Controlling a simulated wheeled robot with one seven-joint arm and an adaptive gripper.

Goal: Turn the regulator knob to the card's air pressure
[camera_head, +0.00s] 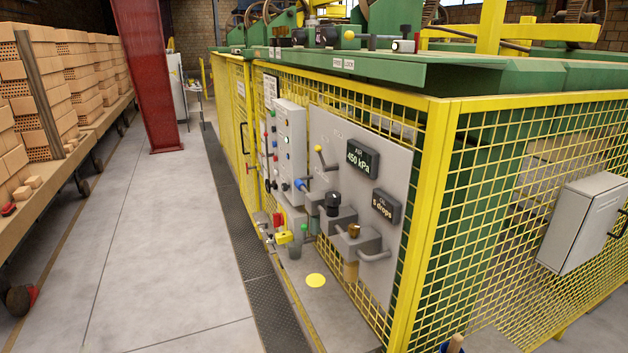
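The regulator panel (372,255) is a grey upright plate on the yellow mesh fence, right of centre. The likely regulator knob is a black knob (332,198) on a grey body low on the panel. Above and right of it, a dark plate marked AIR (362,160) reads 450 kPa. A second dark plate (386,207) below reads 5 drops. A brass-coloured knob (354,231) sits on a neighbouring grey body. White sheets with small print (271,92) hang on the fence further left, too small to read; I cannot tell which is the card. My gripper is not in view.
A control box (289,145) with coloured buttons stands left of the panel. A yellow-handled lever (325,160) projects from the panel. The grey floor (165,240) is clear; brick racks (70,90) line the left.

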